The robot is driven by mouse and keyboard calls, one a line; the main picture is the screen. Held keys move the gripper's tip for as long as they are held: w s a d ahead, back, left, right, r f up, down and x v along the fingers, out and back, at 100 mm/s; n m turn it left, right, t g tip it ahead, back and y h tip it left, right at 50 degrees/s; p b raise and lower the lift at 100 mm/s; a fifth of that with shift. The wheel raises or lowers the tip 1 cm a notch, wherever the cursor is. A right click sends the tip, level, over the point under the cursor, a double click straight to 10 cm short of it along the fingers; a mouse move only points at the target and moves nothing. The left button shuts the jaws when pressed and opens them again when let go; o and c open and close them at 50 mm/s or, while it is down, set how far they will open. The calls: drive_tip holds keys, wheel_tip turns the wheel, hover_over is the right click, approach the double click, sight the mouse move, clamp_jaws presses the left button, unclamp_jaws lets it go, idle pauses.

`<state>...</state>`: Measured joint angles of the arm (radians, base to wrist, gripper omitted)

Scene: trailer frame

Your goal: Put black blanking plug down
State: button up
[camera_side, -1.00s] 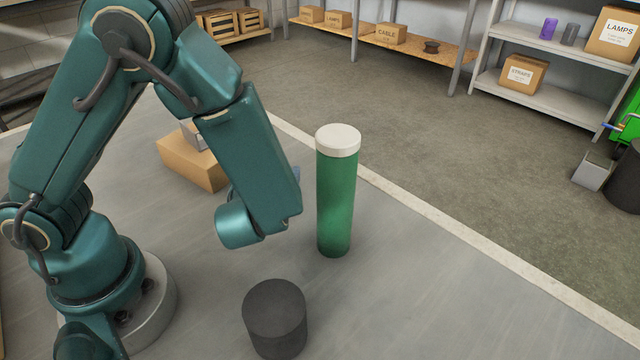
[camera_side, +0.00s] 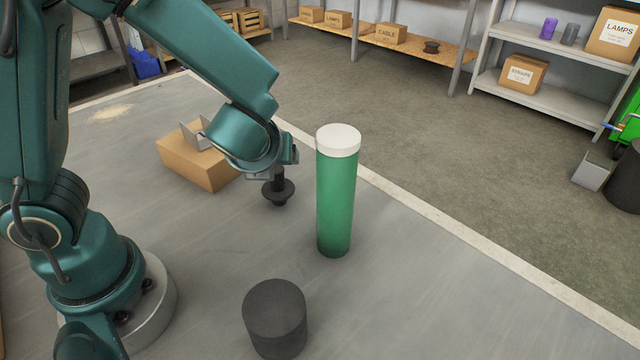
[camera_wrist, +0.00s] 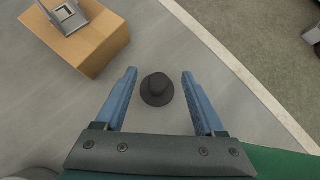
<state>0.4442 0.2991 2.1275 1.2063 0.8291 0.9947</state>
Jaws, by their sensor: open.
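The black blanking plug (camera_side: 279,192) is below my gripper (camera_side: 275,174) in the side view, left of the green cylinder. It shows a narrow stem above a wide round flange. In the wrist view the plug (camera_wrist: 157,90) appears between the two blue fingers of my gripper (camera_wrist: 159,73), with a clear gap on each side. The fingers are open and hold nothing. The plug looks upright; I cannot tell for sure whether its bottom touches the grey surface (camera_side: 400,290). Part of its upper end is hidden by the gripper in the side view.
A tall green cylinder with a white cap (camera_side: 337,195) stands close to the right of my gripper. A cardboard box (camera_side: 200,167) with a grey bracket on it (camera_side: 197,135) is at the left. A dark cylinder (camera_side: 275,318) stands in front. The surface between is clear.

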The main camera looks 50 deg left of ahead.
sight(278, 186)
drive_tip(key=shift+f, duration=1.5)
drive_tip(key=shift+x, duration=2.55)
clamp_jaws()
